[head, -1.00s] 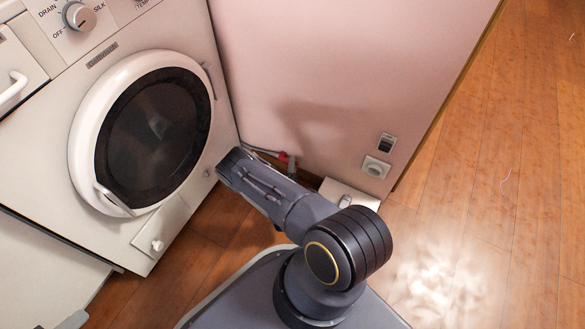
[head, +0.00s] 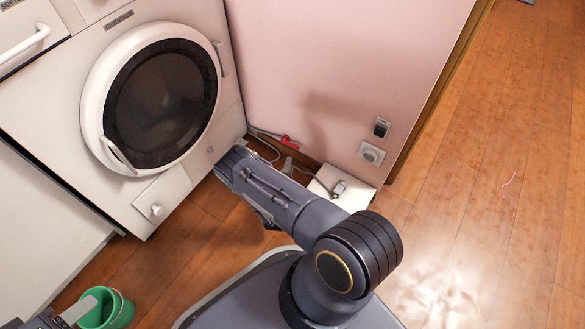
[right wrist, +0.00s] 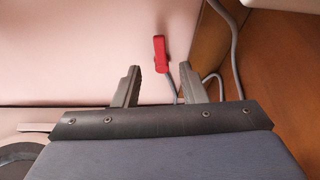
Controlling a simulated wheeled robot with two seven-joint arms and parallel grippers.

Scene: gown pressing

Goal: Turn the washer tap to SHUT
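The washer tap shows as a small red lever (head: 289,142) low by the pink wall, just right of the washer (head: 222,130). In the right wrist view the red lever (right wrist: 160,53) stands ahead of my right gripper (right wrist: 161,84), roughly in line with the gap between the fingers. The two fingers are apart with nothing held. The lever looks clear of both. In the head view my forearm hides most of that gripper. No SHUT mark is readable. A grey part at the bottom left corner of the head view looks like my left gripper (head: 62,317); its fingers are unclear.
A grey hose (right wrist: 231,45) runs near the lever. A white box (head: 325,182) stands on the floor along the wall, below a socket (head: 371,153). A green bucket (head: 118,312) stands at lower left.

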